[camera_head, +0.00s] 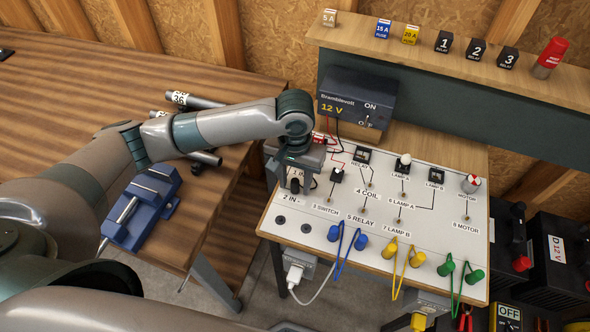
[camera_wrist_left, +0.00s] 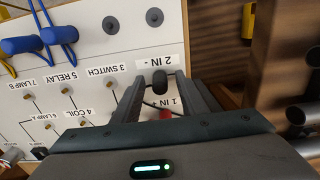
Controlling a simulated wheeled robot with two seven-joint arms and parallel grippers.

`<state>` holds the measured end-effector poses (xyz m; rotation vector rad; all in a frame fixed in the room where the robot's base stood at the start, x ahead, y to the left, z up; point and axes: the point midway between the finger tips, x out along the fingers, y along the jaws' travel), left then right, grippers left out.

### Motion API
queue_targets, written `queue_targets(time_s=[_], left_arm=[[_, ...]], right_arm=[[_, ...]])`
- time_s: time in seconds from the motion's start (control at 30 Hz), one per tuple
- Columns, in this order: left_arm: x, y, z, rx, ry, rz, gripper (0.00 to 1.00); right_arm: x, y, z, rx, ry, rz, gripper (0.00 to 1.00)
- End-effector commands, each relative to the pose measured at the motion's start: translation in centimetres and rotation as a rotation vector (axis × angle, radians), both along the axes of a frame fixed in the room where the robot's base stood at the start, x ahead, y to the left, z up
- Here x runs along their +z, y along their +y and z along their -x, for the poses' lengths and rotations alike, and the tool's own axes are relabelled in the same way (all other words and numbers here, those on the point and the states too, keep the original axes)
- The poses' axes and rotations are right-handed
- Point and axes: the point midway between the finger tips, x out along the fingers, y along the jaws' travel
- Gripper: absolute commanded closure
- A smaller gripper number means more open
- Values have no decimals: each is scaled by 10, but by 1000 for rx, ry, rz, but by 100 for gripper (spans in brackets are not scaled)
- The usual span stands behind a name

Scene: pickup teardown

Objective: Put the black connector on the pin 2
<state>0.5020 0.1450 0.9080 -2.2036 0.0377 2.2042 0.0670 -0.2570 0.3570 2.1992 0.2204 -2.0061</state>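The black connector (camera_wrist_left: 157,84) stands upright just beside the "2 IN -" label in the left wrist view. It also shows below my gripper in the head view (camera_head: 295,186). It appears to be over pin 2, but the pin itself is hidden. My left gripper (camera_wrist_left: 161,80) is over the panel with its fingers either side of the connector, and a gap seems to show on both sides. In the head view, this gripper (camera_head: 297,172) is at the panel's upper left corner. A red connector (camera_wrist_left: 165,114) shows between the fingers near "1 IN +". My right gripper is not in view.
The white labelled panel (camera_head: 330,261) carries a switch, relay, lamps and motor. Blue (camera_head: 334,233), yellow (camera_head: 388,250) and green (camera_head: 446,268) leads hang at its front edge. A 12 V supply box (camera_head: 352,100) stands behind. A blue vise (camera_head: 145,208) is on the wooden bench.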

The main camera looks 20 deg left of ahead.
Motion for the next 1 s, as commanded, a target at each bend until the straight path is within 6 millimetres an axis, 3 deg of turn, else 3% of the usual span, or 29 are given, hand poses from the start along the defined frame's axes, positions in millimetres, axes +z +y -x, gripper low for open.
queue_targets(time_s=[0.17,0.37,0.8,1.0], left_arm=[[9,-1,-1,0,-3,2,61],[34,-1,-1,-1,-4,2,61],[122,0,-2,-1,-6,1,61],[154,0,-1,-1,-5,-1,61]], right_arm=[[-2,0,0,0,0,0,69],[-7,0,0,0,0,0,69],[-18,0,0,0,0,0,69],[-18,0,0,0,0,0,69]])
